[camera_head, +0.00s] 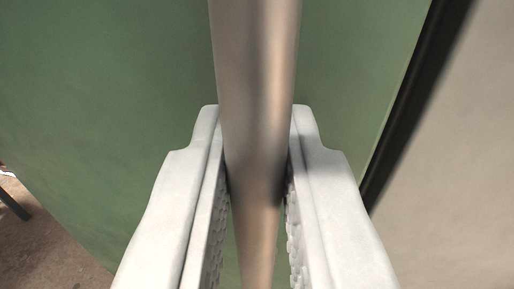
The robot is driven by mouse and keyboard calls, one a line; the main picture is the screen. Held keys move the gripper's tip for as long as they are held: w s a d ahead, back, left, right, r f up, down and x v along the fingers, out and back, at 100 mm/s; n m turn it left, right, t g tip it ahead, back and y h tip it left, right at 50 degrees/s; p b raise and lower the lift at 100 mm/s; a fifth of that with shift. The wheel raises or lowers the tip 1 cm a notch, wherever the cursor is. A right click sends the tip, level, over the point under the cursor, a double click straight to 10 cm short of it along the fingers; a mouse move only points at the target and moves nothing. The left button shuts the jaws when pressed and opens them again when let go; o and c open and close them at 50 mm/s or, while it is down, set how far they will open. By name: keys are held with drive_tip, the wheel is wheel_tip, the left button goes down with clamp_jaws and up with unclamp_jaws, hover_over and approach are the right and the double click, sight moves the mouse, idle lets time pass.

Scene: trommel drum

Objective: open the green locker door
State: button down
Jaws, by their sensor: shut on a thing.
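The green locker door (110,90) fills most of the view behind my gripper. A metal bar handle (257,70) runs from the top of the view down between my gripper's fingers. My gripper (256,130) has its two white fingers on either side of the bar and is shut on it. The bar hides the part of the door behind it. A dark gap (410,100) runs along the door's right edge, but I cannot tell how far the door stands open.
A pale beige panel (460,150) lies to the right of the dark gap. Brown floor (50,250) shows at the lower left, past the door's edge. A small dark object (14,204) with a light part is on the far left.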

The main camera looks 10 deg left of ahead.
drive_tip(key=s+a+m+g+h, duration=0.1)
drive_tip(key=s+a+m+h, duration=0.7)
drive_tip(key=s+a, duration=1)
drive_tip(key=s+a+g+h, duration=0.1)
drive_tip(key=s+a+h, duration=0.1)
drive_tip(key=a, duration=1.1)
drive_tip(key=shift+a+h, duration=0.3)
drive_tip(key=shift+h, duration=0.6)
drive_tip(key=c, duration=1.5)
unclamp_jaws()
